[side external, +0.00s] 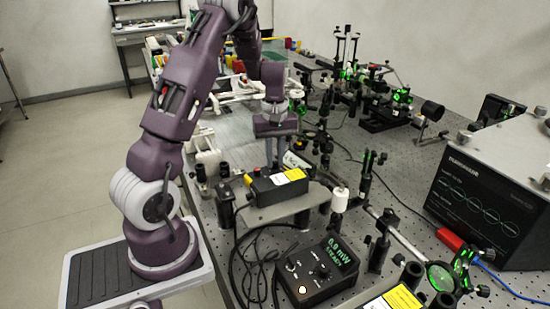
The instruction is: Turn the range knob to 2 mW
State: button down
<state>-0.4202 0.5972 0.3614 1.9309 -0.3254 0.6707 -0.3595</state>
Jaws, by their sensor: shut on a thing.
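A black power meter (318,272) sits at the front of the bench. Its green display (341,254) shows a mW reading that looks like 0.0. A small dark knob (321,271) is on its panel; its pointer setting is too small to read. My gripper (275,166) points down, well behind and to the left of the meter and apart from it. The fingertips are partly hidden by dark parts there.
The black box stands on a grey raised platform (270,212). Black cables (250,265) loop left of the meter. A white cylinder on a post (340,199) and lit optics posts stand behind and right. A large black instrument (480,205) is at right. Another yellow-labelled box (397,300) is at front.

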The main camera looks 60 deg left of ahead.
aim_at(275, 162)
jog(key=c, duration=1.3)
grip_release()
jog(key=shift+c, duration=0.2)
notch_tip(275, 162, up, 7)
jog(key=shift+r, duration=0.1)
jog(key=s+d+r+m+t, duration=0.2)
jog(key=d+r+m, duration=0.2)
jog(key=d+r, duration=0.55)
jog(key=s+d+r+m+t, duration=0.2)
jog(key=s+d+m+t, duration=0.1)
jog(key=s+d+m, duration=0.8)
jog(key=s+d, duration=0.4)
jog(key=s, duration=0.1)
jog(key=shift+s+d+t, duration=0.15)
jog(key=shift+d+t, duration=0.15)
jog(key=shift+d, duration=0.1)
